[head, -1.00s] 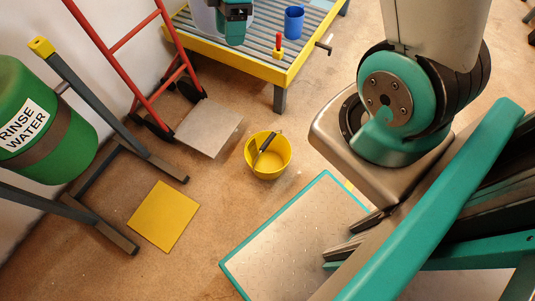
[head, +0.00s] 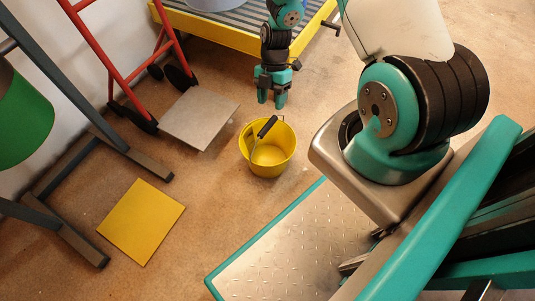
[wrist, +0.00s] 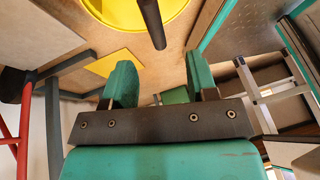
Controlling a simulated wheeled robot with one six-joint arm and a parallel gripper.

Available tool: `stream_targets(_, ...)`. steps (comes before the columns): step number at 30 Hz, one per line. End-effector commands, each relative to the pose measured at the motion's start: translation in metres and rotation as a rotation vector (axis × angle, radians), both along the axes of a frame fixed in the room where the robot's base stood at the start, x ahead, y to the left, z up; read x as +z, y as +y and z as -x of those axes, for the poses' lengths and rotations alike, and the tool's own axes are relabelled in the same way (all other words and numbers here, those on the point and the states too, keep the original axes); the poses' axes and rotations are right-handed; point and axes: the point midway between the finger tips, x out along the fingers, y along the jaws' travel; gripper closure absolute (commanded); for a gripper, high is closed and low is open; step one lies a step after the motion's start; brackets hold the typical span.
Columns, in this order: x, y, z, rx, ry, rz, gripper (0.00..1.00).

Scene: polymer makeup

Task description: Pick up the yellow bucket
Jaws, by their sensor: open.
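The yellow bucket (head: 268,160) stands upright on the floor near the middle of the head view. Its thin wire handle with a black grip (head: 267,126) leans across the opening. My gripper (head: 271,101) points down just beyond the bucket's far rim in the head view, fingers apart and empty. In the wrist view my gripper (wrist: 160,66) shows both teal fingers spread, with nothing between them. The bucket (wrist: 118,10) is cut off at the top of that view, with the black grip (wrist: 152,22) reaching down toward the gap between the fingers.
A red hand truck (head: 112,65) with a flat metal toe plate (head: 200,118) stands left of the bucket. A yellow mat (head: 140,220) lies lower left, near a dark stand holding a green barrel (head: 22,120). A yellow-edged table (head: 225,40) is behind. Floor around the bucket is clear.

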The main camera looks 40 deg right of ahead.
Motion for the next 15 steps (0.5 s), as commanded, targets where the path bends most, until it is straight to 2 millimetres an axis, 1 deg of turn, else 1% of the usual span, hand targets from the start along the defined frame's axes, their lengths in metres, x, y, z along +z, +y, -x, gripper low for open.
stream_targets(1,-0.016,0.005,0.004,0.002,0.004,-0.001,0.47)
stream_targets(4,-0.032,0.01,0.009,0.001,0.003,0.0,0.47)
stream_targets(6,-0.039,0.013,0.011,-0.001,0.001,0.0,0.47)
stream_targets(13,-0.049,0.018,0.013,0.0,0.0,0.0,0.47)
stream_targets(15,-0.056,0.02,0.014,0.0,0.001,0.0,0.47)
